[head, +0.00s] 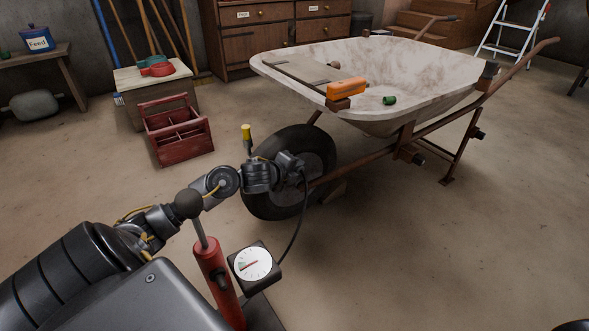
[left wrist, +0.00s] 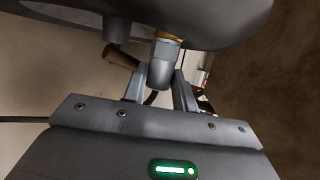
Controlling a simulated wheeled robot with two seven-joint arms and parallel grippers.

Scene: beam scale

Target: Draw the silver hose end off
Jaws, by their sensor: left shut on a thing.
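The silver hose end (left wrist: 161,68) shows in the left wrist view between my gripper's fingers. A brass-coloured ring (left wrist: 169,37) shows at its top, right against the dark tyre (left wrist: 225,18); I cannot tell whether the hose end still sits on a valve there. My left gripper (left wrist: 160,90) is shut on the hose end. In the head view my left gripper (head: 296,164) is in front of the wheelbarrow wheel (head: 325,150), and the hose end is hidden. The black hose (head: 296,236) hangs from there to the red pump (head: 216,273) with a dial gauge (head: 253,263). My right gripper is out of view.
The wheelbarrow tray (head: 425,75) holds an orange object (head: 346,88) and a small green one (head: 389,100). A red toolbox (head: 180,133) is on the floor at the left. A brown bar (left wrist: 121,57) is close to the left finger in the wrist view.

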